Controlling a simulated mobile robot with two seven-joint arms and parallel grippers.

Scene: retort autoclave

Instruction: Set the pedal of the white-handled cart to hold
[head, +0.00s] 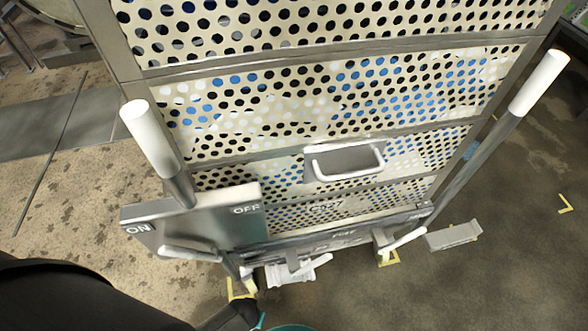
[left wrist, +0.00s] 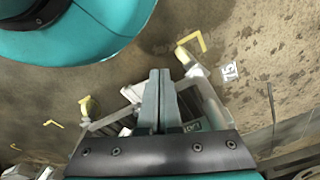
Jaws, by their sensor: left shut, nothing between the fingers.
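The white-handled cart (head: 330,60) fills the head view, with perforated metal panels and two upright white handles, left (head: 152,138) and right (head: 540,82). A grey plate (head: 195,215) marked ON at left and OFF at right sits at its lower left. My left gripper (left wrist: 159,72) is shut and empty in the left wrist view, over the cart's lower frame (left wrist: 208,95). Contact with it cannot be told. My right gripper is out of view.
Blue and white items show through the panels. A white handle (head: 347,162) is fixed on the cart front. Yellow marks (head: 566,204) lie on the floor, and a floor label (left wrist: 229,72) reads 15. Stained floor (head: 70,230) is open at left; darker floor (head: 520,270) is open at right.

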